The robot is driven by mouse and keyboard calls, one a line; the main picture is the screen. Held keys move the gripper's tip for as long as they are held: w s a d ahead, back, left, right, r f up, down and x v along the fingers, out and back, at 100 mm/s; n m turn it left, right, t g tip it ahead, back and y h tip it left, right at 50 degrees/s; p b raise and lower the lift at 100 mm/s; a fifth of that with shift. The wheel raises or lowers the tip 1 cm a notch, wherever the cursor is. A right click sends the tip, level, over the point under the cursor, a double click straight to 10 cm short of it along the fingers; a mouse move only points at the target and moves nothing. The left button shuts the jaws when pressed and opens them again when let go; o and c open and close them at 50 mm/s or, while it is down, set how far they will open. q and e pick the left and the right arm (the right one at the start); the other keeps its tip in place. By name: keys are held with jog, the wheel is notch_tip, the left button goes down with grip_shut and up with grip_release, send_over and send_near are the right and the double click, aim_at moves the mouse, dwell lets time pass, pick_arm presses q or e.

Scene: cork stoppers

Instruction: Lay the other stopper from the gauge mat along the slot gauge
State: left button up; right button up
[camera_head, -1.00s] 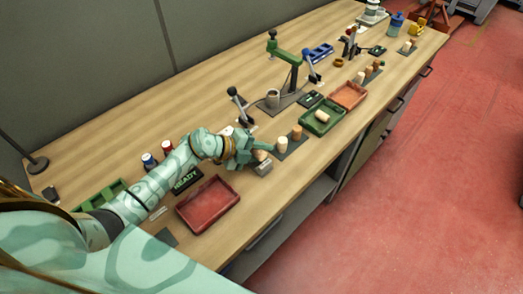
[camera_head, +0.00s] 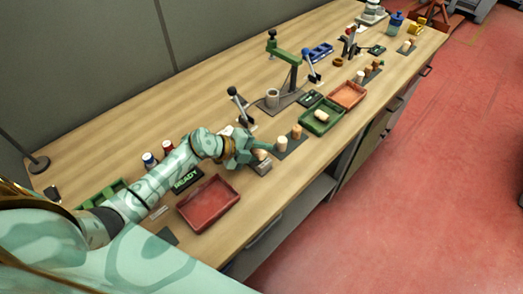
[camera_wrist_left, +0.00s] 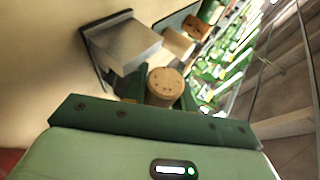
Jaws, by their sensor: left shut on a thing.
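My left gripper (camera_head: 260,149) is shut on a tan cork stopper (camera_wrist_left: 165,84), whose round end faces the camera in the left wrist view. In the head view that stopper (camera_head: 262,156) shows only in part, just behind the grey block of the slot gauge (camera_head: 262,168). The slot gauge (camera_wrist_left: 125,45) lies beside the held stopper in the wrist view; I cannot tell whether they touch. The dark gauge mat (camera_head: 293,147) carries a pale stopper (camera_head: 282,143) and a browner stopper (camera_head: 297,131). My right gripper is not in view.
A red tray (camera_head: 208,204) lies empty near the front edge. A green tray (camera_head: 322,115) holds a stopper, with an orange tray (camera_head: 348,95) beyond. A green lever press (camera_head: 290,65) stands behind the mat. A READY display (camera_head: 186,178) sits below my left arm.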

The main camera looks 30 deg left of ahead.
pick_arm(q)
jog(key=shift+s+f, duration=0.2)
jog(key=shift+f, duration=0.1)
jog(key=o, duration=1)
jog(key=shift+s+a+r, duration=0.25)
jog(key=shift+a, duration=0.2)
jog(key=r+p+v, duration=0.1)
jog(key=p+v, duration=0.2)
jog(key=v, duration=1.2)
jog(key=shift+d, duration=0.15)
jog(key=shift+w, duration=0.1)
